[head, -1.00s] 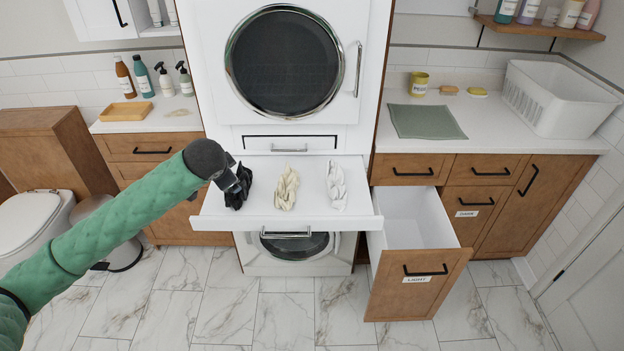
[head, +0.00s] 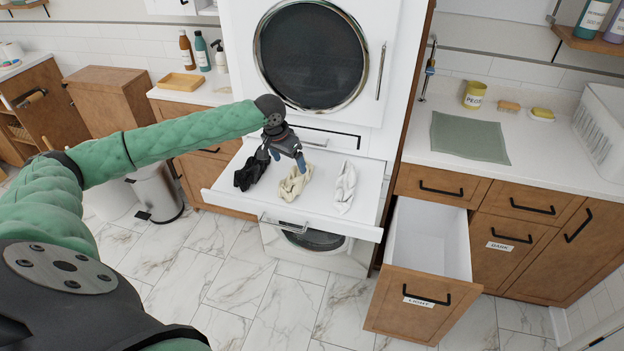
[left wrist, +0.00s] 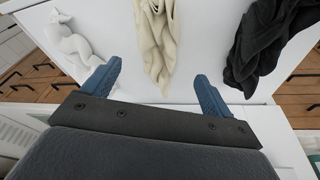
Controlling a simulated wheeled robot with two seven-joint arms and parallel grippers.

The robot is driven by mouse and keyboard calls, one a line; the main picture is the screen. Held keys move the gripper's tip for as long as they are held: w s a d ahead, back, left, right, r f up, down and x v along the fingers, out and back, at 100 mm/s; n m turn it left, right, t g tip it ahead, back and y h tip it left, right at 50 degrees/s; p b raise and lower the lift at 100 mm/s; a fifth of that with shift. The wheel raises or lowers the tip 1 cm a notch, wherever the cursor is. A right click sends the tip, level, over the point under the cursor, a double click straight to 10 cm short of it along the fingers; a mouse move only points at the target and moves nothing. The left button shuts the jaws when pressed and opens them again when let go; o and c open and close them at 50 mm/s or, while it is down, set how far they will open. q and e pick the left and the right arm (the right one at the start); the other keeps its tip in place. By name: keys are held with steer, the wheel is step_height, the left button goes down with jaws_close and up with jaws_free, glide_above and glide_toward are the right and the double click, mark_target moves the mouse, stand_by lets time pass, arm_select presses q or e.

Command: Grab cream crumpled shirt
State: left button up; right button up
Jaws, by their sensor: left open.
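The cream crumpled shirt (head: 295,183) lies on the white pull-out shelf (head: 240,205), between a black crumpled cloth (head: 251,174) and a white crumpled cloth (head: 345,188). My left gripper (head: 285,158) is above the shelf, just behind and above the cream shirt. In the left wrist view my left gripper (left wrist: 155,85) is open and empty, with its blue fingers wide apart. The cream shirt (left wrist: 156,40) shows ahead, between the lines of the two fingers. The black cloth (left wrist: 268,45) is on the right there and the white cloth (left wrist: 72,42) on the left. My right gripper is not in view.
An open, empty drawer labelled LIGHT (head: 415,302) juts out right of the shelf. A closed drawer labelled DARK (head: 508,240) is beside it. The counter at right holds a green mat (head: 468,137) and a white basket (head: 603,120). The floor in front is clear.

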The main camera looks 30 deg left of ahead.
mark_target(293, 170)
arm_select(q)
steer(key=shift+d+n, duration=0.3)
steer(key=shift+d, duration=0.05)
steer(key=shift+s+a+n+h, duration=0.1)
steer(key=shift+a+n+h, duration=0.05)
steer(key=shift+n+h, duration=0.25)
steer(key=shift+p+x, duration=0.5)
steer(key=shift+x, duration=0.65)
steer(key=shift+w+f+p, duration=0.25)
steer(key=shift+f+p, duration=0.1)
steer(key=shift+f, duration=0.05)
steer(key=p+x, duration=0.2)
steer(key=x, duration=0.1)
steer(key=shift+w+a, duration=0.1)
steer(key=shift+a, duration=0.1)
steer(key=shift+x, duration=0.8)
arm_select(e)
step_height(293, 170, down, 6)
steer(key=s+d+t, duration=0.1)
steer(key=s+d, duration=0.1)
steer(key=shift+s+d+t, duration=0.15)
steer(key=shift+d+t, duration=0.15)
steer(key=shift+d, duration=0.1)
arm_select(q)
steer(key=shift+a, duration=0.15)
steer(key=c, duration=1.2)
steer(key=shift+o, duration=0.2)
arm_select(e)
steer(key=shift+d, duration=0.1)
